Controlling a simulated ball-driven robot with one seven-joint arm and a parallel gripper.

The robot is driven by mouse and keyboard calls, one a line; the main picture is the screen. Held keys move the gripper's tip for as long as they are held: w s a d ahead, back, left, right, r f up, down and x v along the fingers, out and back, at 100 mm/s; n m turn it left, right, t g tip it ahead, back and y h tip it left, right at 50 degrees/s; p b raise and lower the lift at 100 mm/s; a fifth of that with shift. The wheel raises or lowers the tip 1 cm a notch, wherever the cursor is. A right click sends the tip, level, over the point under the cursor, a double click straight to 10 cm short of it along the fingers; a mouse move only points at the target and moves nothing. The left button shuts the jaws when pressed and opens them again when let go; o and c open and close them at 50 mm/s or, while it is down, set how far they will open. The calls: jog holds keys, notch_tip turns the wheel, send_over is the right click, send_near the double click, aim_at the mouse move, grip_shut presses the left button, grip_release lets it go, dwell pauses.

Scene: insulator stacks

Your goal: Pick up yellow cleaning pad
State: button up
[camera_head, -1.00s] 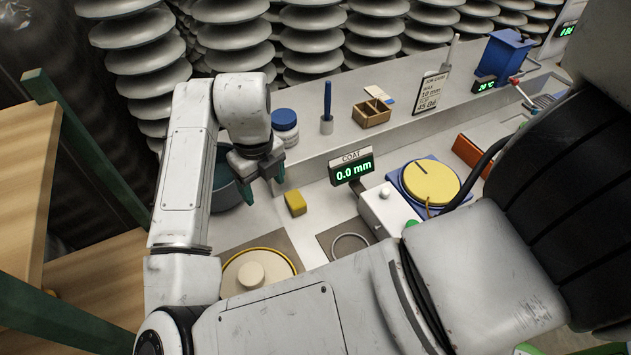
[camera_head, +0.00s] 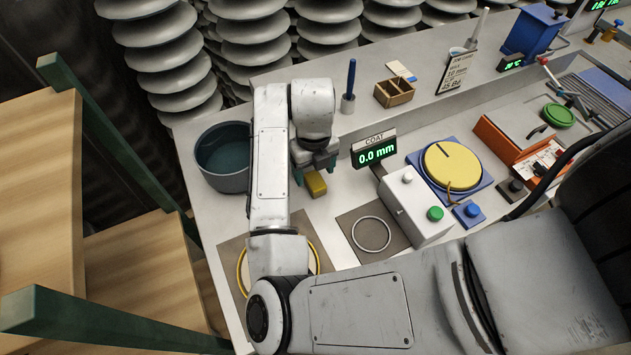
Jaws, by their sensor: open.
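The yellow cleaning pad (camera_head: 315,184) is a small yellow block lying on the pale worktop, left of the COAT display. My gripper (camera_head: 315,174) is right above and behind it in the picture, with its dark green fingers pointing down. The fingers look apart, one at the pad's left side and one near its upper right. I cannot tell whether they touch the pad. The pad's upper end is partly hidden by the gripper.
A grey bucket (camera_head: 222,158) stands to the left. The COAT display (camera_head: 375,150) and a white box (camera_head: 415,207) stand to the right. A grey mat with a ring (camera_head: 371,234) lies in front. A wooden tray (camera_head: 394,92) sits on the back ledge.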

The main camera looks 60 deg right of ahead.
aim_at(315, 180)
jog(key=shift+s+f+p, duration=0.1)
jog(key=shift+f+p, duration=0.35)
jog(key=shift+f, duration=1.95)
jog(key=shift+c, duration=0.3)
jog(key=c, duration=1)
jog(key=shift+r, duration=0.15)
jog(key=shift+r, duration=0.5)
jog(key=s+r, duration=0.4)
jog(key=s+r+b, duration=0.1)
jog(key=s+r, duration=0.3)
jog(key=s, duration=0.1)
jog(key=s+r+b, duration=0.1)
jog(key=s+r, duration=0.2)
jog(key=s, duration=0.2)
jog(key=shift+d+r, duration=0.3)
jog(key=shift+r, duration=0.1)
